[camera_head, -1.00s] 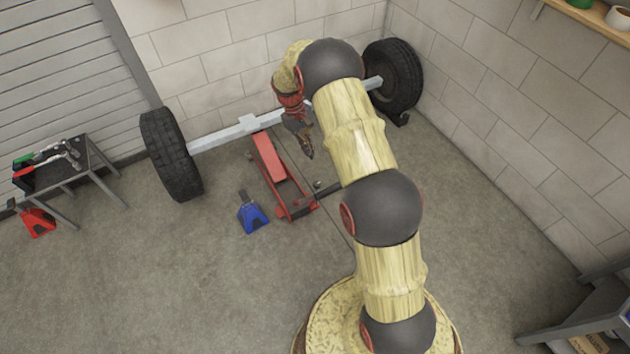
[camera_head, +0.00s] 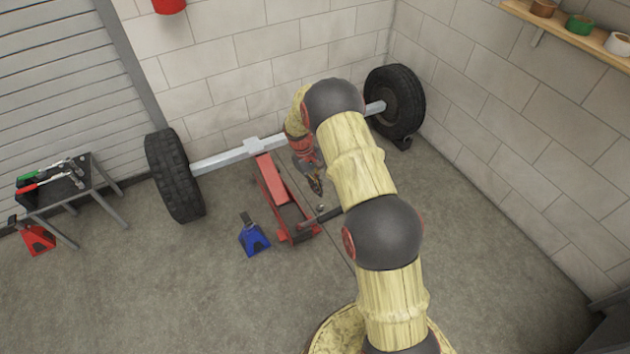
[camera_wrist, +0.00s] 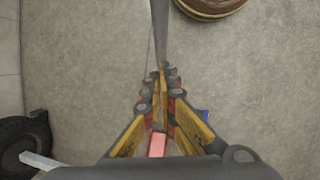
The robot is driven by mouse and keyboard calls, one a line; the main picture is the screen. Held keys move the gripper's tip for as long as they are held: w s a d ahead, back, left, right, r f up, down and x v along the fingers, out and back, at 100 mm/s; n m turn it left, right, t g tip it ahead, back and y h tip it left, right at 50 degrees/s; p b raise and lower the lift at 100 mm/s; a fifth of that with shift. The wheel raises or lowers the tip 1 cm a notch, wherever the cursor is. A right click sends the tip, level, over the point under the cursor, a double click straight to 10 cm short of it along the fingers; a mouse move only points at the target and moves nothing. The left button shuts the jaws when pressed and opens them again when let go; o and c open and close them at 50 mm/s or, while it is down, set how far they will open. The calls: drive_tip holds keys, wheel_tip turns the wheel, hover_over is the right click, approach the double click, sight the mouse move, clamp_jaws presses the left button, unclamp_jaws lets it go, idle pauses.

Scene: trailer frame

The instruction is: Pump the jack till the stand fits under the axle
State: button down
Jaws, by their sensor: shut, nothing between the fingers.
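The red floor jack (camera_head: 271,178) lies on the floor with its far end at the middle of the pale axle (camera_head: 225,160). I cannot tell whether it touches the axle. Its dark handle (camera_head: 328,214) runs right behind my arm; the bar in the wrist view (camera_wrist: 159,22) appears to be this handle. The blue jack stand (camera_head: 252,237) stands left of the jack, clear of the axle. A red jack stand (camera_head: 38,240) is at the far left. My gripper (camera_head: 317,189) is shut and empty, pointing down right of the jack, above the floor.
Tyres (camera_head: 174,177) and (camera_head: 397,103) sit at the axle's ends, with a dark chock (camera_head: 403,142) by the right one. A small table (camera_head: 86,187) with wrenches stands left. A shelf (camera_head: 570,32) hangs at upper right. The front-left floor is clear.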

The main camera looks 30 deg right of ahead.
drive_tip(key=shift+s+d+f, duration=0.2)
drive_tip(key=shift+s+f, duration=0.45)
drive_tip(key=shift+s+d+f, duration=0.2)
drive_tip(key=shift+s+f, duration=0.4)
drive_tip(key=shift+s, duration=0.1)
drive_tip(key=shift+s+d+f, duration=0.2)
drive_tip(key=shift+s+f, duration=0.45)
drive_tip(key=shift+s+f, duration=0.15)
drive_tip(key=shift+s, duration=0.15)
drive_tip(key=s+f+b, duration=0.7)
drive_tip(key=s+f, duration=0.4)
drive_tip(key=s, duration=0.3)
drive_tip(key=s+f+b, duration=0.7)
drive_tip(key=s+f, duration=0.4)
drive_tip(key=s, duration=0.3)
drive_tip(key=d+p+v, duration=0.2)
drive_tip(key=p+v, duration=0.4)
drive_tip(key=v, duration=0.8)
drive_tip(key=shift+s+a+r+p, duration=0.25)
drive_tip(key=shift+s+a+p, duration=0.05)
drive_tip(key=shift+a, duration=0.15)
drive_tip(key=shift+s, duration=0.15)
